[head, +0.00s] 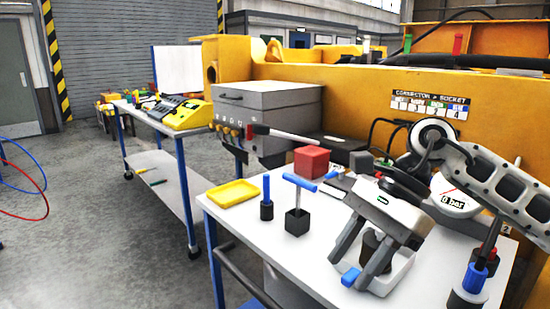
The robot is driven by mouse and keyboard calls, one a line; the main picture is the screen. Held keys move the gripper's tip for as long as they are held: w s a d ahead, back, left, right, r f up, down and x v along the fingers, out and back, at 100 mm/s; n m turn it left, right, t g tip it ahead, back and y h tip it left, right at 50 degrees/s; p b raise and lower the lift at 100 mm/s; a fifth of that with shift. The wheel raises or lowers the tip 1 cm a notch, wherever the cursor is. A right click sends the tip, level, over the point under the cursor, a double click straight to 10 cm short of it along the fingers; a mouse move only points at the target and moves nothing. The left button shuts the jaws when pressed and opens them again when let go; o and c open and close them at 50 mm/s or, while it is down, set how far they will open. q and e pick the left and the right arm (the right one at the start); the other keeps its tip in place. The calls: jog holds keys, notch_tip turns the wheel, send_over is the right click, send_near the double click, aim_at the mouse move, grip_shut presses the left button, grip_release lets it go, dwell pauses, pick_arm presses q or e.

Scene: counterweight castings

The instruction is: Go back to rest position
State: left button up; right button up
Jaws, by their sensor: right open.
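My right gripper (350,270) is over the near right part of the white table (260,228), its arm coming in from the right. Its two grey fingers point down and to the left, apart and open. A small blue piece (350,276) shows near the fingertips; I cannot tell whether it touches them. Behind the fingers a dark cylinder (372,252) stands in a white tray (402,268), partly hidden. My left gripper is not in view.
A yellow tray (233,193), a blue-handled tool in a black block (297,222), a blue peg (266,198) and a red cube (311,160) stand left of the gripper. A gauge (452,199) is close behind it.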

jog(key=s+a+r+m+y, duration=0.1)
jog(key=s+a+m+y, duration=0.1)
jog(key=a+m+y, duration=0.45)
jog(key=s+a+m+y, duration=0.3)
jog(key=a+m+y, duration=0.3)
jog(key=a+y, duration=0.15)
jog(key=w+d+f+m+t+h, duration=0.1)
jog(key=d+f+m+t+h, duration=0.5)
jog(key=m, duration=0.6)
jog(key=w+d+f+m+t+h, duration=0.2)
jog(key=f+m+t, duration=0.4)
jog(key=m, duration=0.6)
jog(key=w+d+f+m+t+h, duration=0.1)
jog(key=d+f+m+t+h, duration=0.3)
jog(key=m+t, duration=0.6)
jog(key=s+d+f+m+g+h, duration=0.2)
jog(key=s+f+m+g, duration=0.2)
jog(key=s+f+m, duration=0.1)
jog(key=s+d+f+m+g+h, duration=0.2)
jog(key=s+f+m, duration=0.4)
jog(key=f, duration=0.4)
jog(key=shift+s+d+g+h, duration=0.35)
jog(key=shift+g+h, duration=0.25)
jog(key=shift+g, duration=0.6)
jog(key=shift+c, duration=0.6)
